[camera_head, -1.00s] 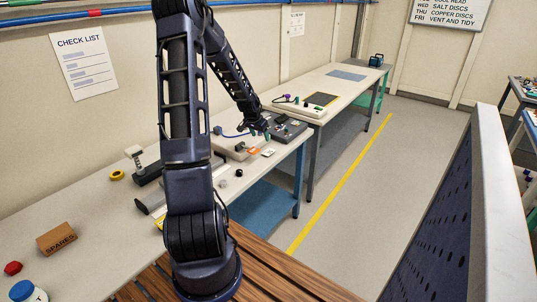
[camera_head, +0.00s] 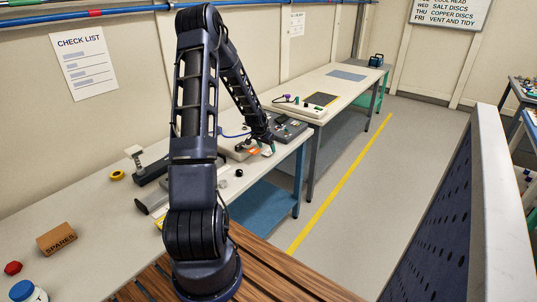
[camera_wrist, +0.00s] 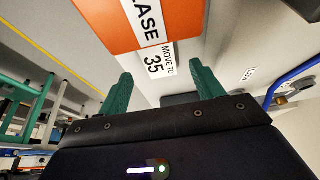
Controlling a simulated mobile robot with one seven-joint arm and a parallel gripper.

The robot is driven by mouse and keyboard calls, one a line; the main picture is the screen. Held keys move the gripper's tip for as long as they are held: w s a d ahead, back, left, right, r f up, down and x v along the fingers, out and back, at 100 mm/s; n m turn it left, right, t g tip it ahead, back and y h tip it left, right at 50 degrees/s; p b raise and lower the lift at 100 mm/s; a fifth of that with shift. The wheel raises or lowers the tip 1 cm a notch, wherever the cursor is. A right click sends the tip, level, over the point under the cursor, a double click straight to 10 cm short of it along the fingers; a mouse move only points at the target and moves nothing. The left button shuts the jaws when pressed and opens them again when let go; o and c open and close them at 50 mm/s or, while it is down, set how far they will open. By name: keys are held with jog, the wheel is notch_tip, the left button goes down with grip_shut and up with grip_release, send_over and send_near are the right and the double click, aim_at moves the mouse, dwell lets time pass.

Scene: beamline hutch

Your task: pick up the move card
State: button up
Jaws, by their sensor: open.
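The move card (camera_wrist: 157,62) is a white card printed "MOVE TO 35". In the wrist view it lies just beyond my fingertips, between their lines, beside an orange piece with a white label ending in "ASE" (camera_wrist: 108,20). My gripper (camera_wrist: 160,74) has two teal fingers, spread apart with nothing between them. In the head view my gripper (camera_head: 269,148) is low over the right end of the near bench, and I cannot make out the card clearly there. The orange piece (camera_head: 254,152) shows just left of the fingers.
Grey devices stand close around my gripper on the near bench (camera_head: 90,220), with a dark control box (camera_head: 290,129) behind it. A small black round part (camera_head: 239,173) lies nearer. A blue cable (camera_wrist: 295,75) runs at the right of the wrist view. The bench's right edge is close.

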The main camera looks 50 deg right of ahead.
aim_at(268, 152)
jog(key=shift+x, duration=1.55)
jog(key=c, duration=1.1)
jog(key=shift+o, duration=0.2)
jog(key=shift+r, duration=0.1)
